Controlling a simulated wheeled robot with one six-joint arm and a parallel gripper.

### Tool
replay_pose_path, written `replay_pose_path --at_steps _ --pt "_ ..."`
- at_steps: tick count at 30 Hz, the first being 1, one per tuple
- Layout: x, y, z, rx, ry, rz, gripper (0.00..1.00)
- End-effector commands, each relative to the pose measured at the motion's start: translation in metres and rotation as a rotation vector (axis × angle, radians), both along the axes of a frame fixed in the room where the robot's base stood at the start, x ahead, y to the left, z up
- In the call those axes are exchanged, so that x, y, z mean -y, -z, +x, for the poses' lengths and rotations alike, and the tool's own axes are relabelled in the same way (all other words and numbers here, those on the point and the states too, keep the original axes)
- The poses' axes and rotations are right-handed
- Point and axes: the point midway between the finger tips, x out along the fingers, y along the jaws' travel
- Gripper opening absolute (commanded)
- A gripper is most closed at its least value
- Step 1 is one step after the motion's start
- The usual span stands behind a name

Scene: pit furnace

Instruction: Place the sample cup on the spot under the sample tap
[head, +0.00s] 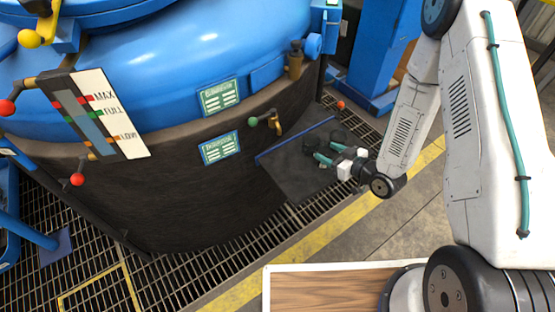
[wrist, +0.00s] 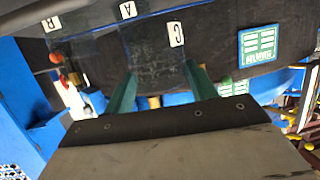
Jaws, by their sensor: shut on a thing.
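My gripper (head: 326,153) has teal fingers and reaches in from the right over a dark shelf (head: 290,178) beside the vessel. In the wrist view, the fingers (wrist: 161,88) are shut on a dark, see-through cup (wrist: 155,55), which I take as the sample cup. It is hard to make out against the dark background. In the head view, dark round shapes show by the fingertips, but I cannot tell which is the held cup. A brass tap (head: 275,126) with a green ball handle (head: 254,121) sticks out of the vessel, left of my gripper. The spot under it is not distinct.
The blue vessel (head: 170,70) with a dark lower wall fills the left. A level gauge (head: 100,115) with red balls stands out from it. A brass fitting (head: 295,60) is at the upper right. The wrist view shows cards lettered R, A and C. Grating and a yellow line lie below.

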Motion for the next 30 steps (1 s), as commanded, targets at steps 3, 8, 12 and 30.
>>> replay_pose_path --at_steps 3,8,12,30 --pt "-0.013 0.002 0.0 0.005 -0.041 -0.001 0.34" --pt "-0.049 0.005 0.013 0.006 -0.05 -0.002 0.34" --pt "-0.084 0.009 0.027 0.006 -0.048 -0.001 0.34" --pt "-0.154 0.027 0.056 0.0 -0.038 -0.002 0.34"
